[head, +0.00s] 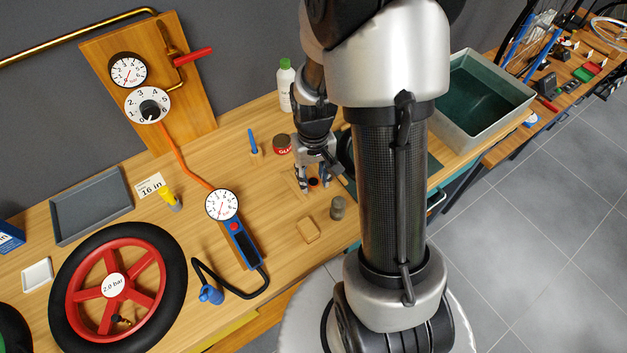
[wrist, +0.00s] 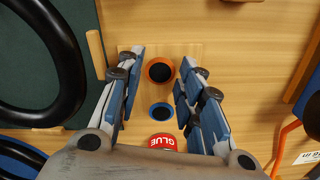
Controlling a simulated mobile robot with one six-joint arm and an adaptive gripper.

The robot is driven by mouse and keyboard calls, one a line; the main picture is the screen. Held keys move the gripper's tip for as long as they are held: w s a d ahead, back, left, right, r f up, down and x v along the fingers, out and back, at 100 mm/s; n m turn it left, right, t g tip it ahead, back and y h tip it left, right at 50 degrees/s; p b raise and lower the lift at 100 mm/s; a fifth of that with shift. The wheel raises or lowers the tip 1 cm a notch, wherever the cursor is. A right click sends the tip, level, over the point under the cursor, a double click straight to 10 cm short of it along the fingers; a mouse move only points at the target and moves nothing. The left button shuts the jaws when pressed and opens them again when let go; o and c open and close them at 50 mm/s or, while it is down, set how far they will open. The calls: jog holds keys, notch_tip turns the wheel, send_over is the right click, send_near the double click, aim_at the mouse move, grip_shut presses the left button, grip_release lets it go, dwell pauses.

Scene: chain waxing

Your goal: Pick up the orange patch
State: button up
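The orange patch (wrist: 160,70) is a round black disc with an orange rim, lying on a light wooden board (wrist: 190,52). In the head view the orange patch (head: 313,182) shows small between the fingers. My gripper (wrist: 163,58) is open, with one finger on each side of the orange patch and gaps between them. In the head view my gripper (head: 313,186) points down close above the table. A blue-rimmed patch (wrist: 161,112) lies on the same board, nearer the palm. Whether the fingertips touch the board cannot be told.
A red glue tin (head: 282,144) stands left of my gripper, and a grey cylinder (head: 338,207) stands in front of it. A black tire (wrist: 40,60) on a dark mat lies beside the board. A wooden block holds a blue tool (head: 253,142).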

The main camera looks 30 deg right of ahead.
jog(key=shift+c, duration=1.2)
jog(key=shift+r, duration=0.15)
